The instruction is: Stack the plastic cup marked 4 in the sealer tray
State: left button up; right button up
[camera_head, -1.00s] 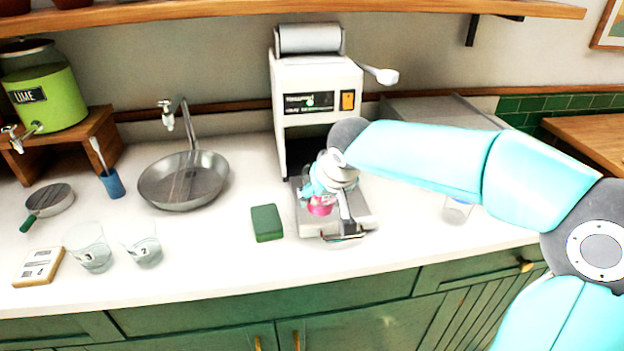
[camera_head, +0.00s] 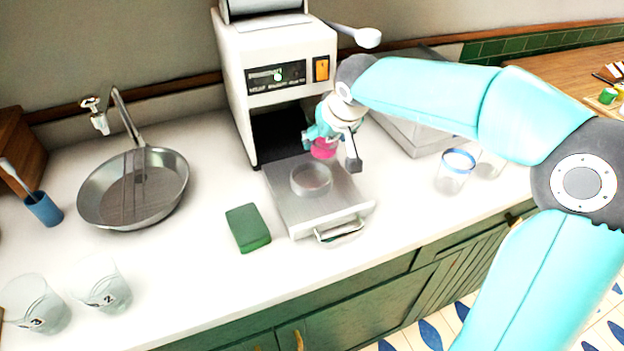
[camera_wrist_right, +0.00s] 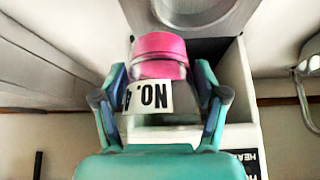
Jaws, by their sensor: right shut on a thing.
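The sealer (camera_head: 280,55) is a white machine with an orange switch, and its metal sealer tray (camera_head: 290,215) is pulled out in front. The tray has a round opening (camera_head: 312,178) and a front handle. My right gripper (camera_head: 333,140) is shut on a clear plastic cup with a pink band (camera_head: 323,149), above the tray's back right part. In the right wrist view the cup (camera_wrist_right: 158,62) sits between the fingers and bears an upside-down "NO. 4" label, part of it covered by a finger. The cup looks apart from the opening. My left gripper is not in view.
Clear cups marked 3 (camera_head: 42,312) and 2 (camera_head: 108,292) stand at the front left. A blue-rimmed clear cup (camera_head: 455,172) stands at the right. A green block (camera_head: 247,227) lies left of the tray, and a steel pan (camera_head: 135,190) farther left. A white spoon-like lever (camera_head: 365,37) sticks out from the sealer.

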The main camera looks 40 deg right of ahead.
jog(key=shift+d, duration=0.1)
jog(key=shift+s+d+r, duration=0.15)
jog(key=shift+s+r, duration=0.1)
jog(key=a+r+n+y+p, duration=0.1)
jog(key=a+r+n, duration=0.1)
jog(key=r, duration=0.5)
jog(key=a+r+n+y+p, duration=0.1)
jog(key=a+r+n+y, duration=0.15)
jog(key=r, duration=0.45)
jog(key=b, duration=0.1)
send_near(303, 176)
notch_tip(303, 176, up, 2)
jog(key=w, duration=0.2)
jog(key=shift+n+h, duration=0.25)
jog(key=shift+a+f, duration=0.2)
jog(key=shift+f, duration=1)
jog(key=shift+a+f, duration=0.2)
jog(key=shift+f, duration=1.05)
jog(key=shift+f+b, duration=0.3)
jog(key=shift+b, duration=0.15)
jog(key=o, duration=1.3)
